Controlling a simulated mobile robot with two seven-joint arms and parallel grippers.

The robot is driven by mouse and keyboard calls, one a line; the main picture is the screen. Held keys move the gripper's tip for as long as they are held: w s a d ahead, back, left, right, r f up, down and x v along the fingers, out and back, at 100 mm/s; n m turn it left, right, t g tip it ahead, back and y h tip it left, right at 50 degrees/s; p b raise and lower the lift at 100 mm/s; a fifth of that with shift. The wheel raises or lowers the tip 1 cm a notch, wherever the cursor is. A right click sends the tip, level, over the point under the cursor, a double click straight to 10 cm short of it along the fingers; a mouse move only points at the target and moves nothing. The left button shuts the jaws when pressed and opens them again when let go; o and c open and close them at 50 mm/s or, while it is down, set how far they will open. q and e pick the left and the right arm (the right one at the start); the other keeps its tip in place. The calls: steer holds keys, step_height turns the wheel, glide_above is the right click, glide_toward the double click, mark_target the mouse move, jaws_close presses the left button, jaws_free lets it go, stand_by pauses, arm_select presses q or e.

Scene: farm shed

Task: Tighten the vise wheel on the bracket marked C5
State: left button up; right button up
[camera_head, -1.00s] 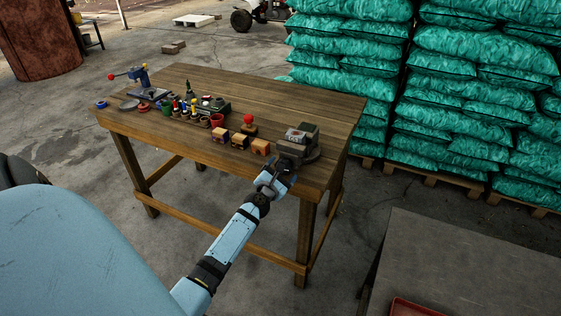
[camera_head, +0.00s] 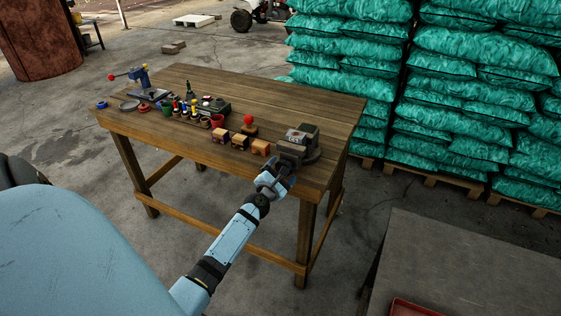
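A dark grey vise (camera_head: 300,150) stands at the front right corner of the wooden workbench (camera_head: 310,95). A pale plate (camera_head: 296,136) with a red mark and dark lettering sits on top of it; the lettering is too small to read surely. My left gripper (camera_head: 277,177) is at the vise's near side, at the bench edge, close to or touching its front end. The wheel is hidden or too small to make out behind the gripper. I cannot tell whether the fingers are closed on it. My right gripper is out of view.
Small orange-brown blocks (camera_head: 240,143) and a red-knobbed piece (camera_head: 249,125) sit left of the vise. Farther left are cups, bottles and a blue press (camera_head: 143,80). Stacked green sacks (camera_head: 345,75) stand behind right. A grey table (camera_head: 470,265) is at lower right.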

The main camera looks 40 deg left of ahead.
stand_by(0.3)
arm_select(q)
steer(key=v, duration=0.9)
stand_by(0.4)
steer(key=s+d+f+m+g+h+p, duration=0.1)
steer(key=s+d+f+m+g+h, duration=0.1)
steer(key=s+d+m, duration=0.4)
steer(key=s+d+f+m+g+h+p, duration=0.1)
steer(key=s+d+f+m+g+h, duration=0.1)
steer(key=s+d+m, duration=0.5)
steer(key=s+d+f+m+g+h+p, duration=0.1)
steer(key=s+d+m, duration=0.6)
steer(key=d+m, duration=0.9)
step_height(320, 180, down, 3)
steer(key=m+g+h, duration=0.1)
steer(key=m+h, duration=0.2)
steer(key=m, duration=0.2)
steer(key=shift+s+r+m+h, duration=0.15)
steer(key=shift+r+m+h, duration=0.1)
steer(key=shift+m+h, duration=0.15)
